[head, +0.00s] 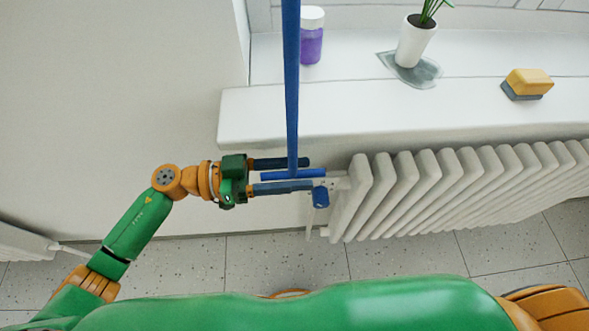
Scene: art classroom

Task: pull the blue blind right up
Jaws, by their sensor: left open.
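A narrow blue strip (291,85) hangs down from the top edge in the head view, in front of the windowsill. I cannot tell whether it is the blind seen edge-on or a pull for it. A blue horizontal bar (293,175) shows at its lower end. My left gripper (311,174) is open, its two dark blue fingers pointing right, one on each side of the bar in the picture. Gaps show between bar and fingers; the depth match is unclear. The top of the blind is out of view. My right gripper is not in view.
A white windowsill (400,105) holds a purple jar (311,45), a potted plant (415,42) and a yellow sponge-like block (530,82). A white radiator (440,190) with a blue valve knob (320,197) stands below, close to the fingertips. Wall left of the sill is bare.

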